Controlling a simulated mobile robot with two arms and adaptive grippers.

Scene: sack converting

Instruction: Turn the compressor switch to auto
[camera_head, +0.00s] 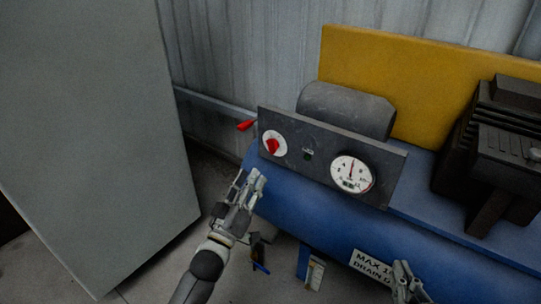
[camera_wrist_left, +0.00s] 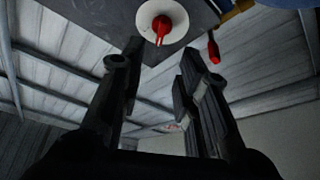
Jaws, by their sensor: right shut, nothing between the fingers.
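The compressor switch is a red knob (camera_head: 272,146) on a round white dial at the left end of the dark grey panel (camera_head: 318,158). The knob also shows at the top of the left wrist view (camera_wrist_left: 161,26); the dial's marks are too small to read. My left gripper (camera_head: 253,184) is below and left of the dial, apart from it. Its two fingers stand apart with nothing between them in the left wrist view (camera_wrist_left: 158,62). My right gripper (camera_head: 402,272) is shut and empty low at the right, in front of the blue tank (camera_head: 310,208).
A round white gauge (camera_head: 351,174) sits at the panel's right. A red-tipped lever (camera_head: 246,125) sticks out left of the panel and shows in the left wrist view (camera_wrist_left: 213,47). A tall grey cabinet (camera_head: 95,130) stands left. A yellow board (camera_head: 400,70) and dark machine (camera_head: 500,150) are behind.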

